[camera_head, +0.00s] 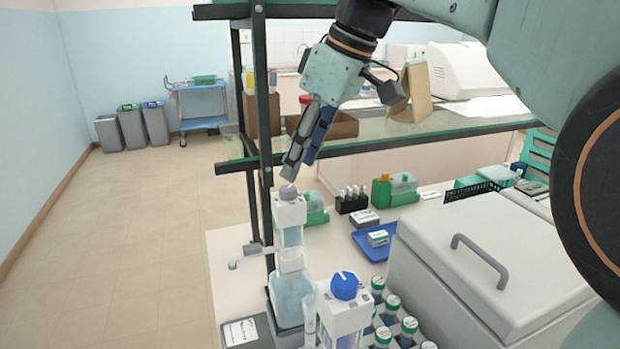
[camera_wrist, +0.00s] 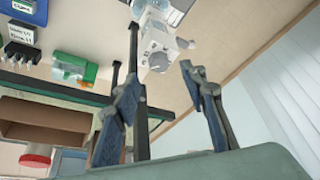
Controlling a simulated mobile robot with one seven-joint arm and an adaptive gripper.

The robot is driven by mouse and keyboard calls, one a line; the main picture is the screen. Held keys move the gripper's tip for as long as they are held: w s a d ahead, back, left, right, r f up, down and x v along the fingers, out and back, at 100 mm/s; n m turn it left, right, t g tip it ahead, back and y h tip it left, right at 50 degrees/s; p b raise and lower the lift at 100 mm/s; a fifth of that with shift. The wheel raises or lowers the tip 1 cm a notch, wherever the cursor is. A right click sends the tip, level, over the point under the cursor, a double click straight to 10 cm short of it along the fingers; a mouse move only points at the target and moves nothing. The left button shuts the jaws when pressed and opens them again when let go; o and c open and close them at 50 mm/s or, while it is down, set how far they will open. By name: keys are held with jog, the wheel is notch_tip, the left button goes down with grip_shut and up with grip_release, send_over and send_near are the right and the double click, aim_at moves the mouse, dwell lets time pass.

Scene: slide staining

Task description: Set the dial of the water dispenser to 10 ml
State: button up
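A white bottle-top dispenser (camera_head: 290,213) with a small grey dial (camera_head: 288,192) on top stands on a bottle of pale blue liquid (camera_head: 292,297). It also shows in the wrist view (camera_wrist: 157,42), beyond and between my fingertips. A second white dispenser (camera_head: 343,315) with a blue dial (camera_head: 345,286) stands nearer, to the right. I cannot read which is labelled for water, nor any dial setting. My gripper (camera_head: 300,170) points down just above the grey dial. Its fingers are apart in the wrist view (camera_wrist: 162,72), with nothing held between them. Contact with the dial cannot be told.
A dark shelf post (camera_head: 262,110) stands close behind the gripper, and a glass shelf (camera_head: 440,125) runs right. Several capped bottles (camera_head: 392,304), a blue tray (camera_head: 370,243) and a large grey lidded box (camera_head: 490,260) crowd the bench (camera_head: 232,285). Open floor lies left.

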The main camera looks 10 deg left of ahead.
aim_at(289, 188)
jog(key=x, duration=0.5)
jog(key=shift+w+f, duration=0.1)
jog(key=shift+f, duration=0.05)
grip_shut()
